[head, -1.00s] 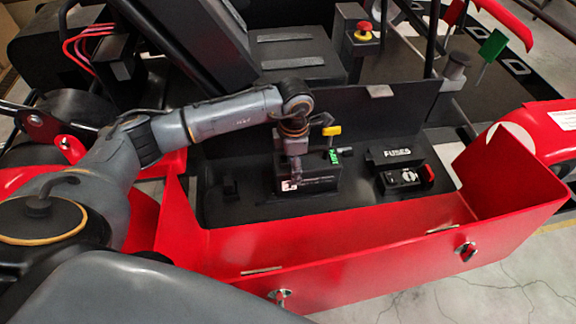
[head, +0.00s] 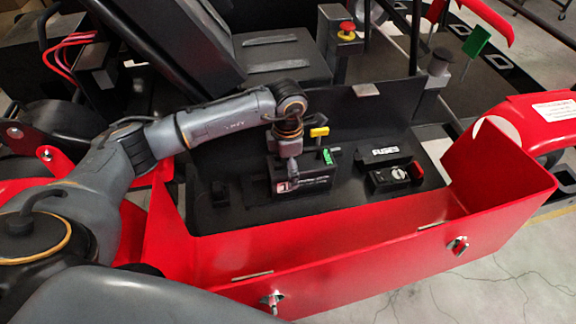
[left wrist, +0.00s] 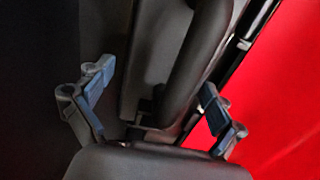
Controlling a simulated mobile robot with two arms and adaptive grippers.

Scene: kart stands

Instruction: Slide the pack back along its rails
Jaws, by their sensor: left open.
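The pack (head: 316,182) is a black box with a green tag. It sits on the black floor inside the opened red side pod in the head view. My left gripper (head: 288,170) points down at the pack's left part, and the arm hides some of the box. In the left wrist view the left gripper's fingers (left wrist: 154,108) are spread apart. A dark rounded bar, seemingly the pack's handle (left wrist: 195,65), runs between them; contact cannot be made out. The rails under the pack cannot be made out. My right gripper is not in view.
A yellow-handled part (head: 319,132) stands just behind the pack. A black fuse box (head: 386,157) and a unit with a dial (head: 396,176) sit to the right. The red panel (head: 350,245) forms a raised wall in front. A red stop button (head: 347,27) is behind.

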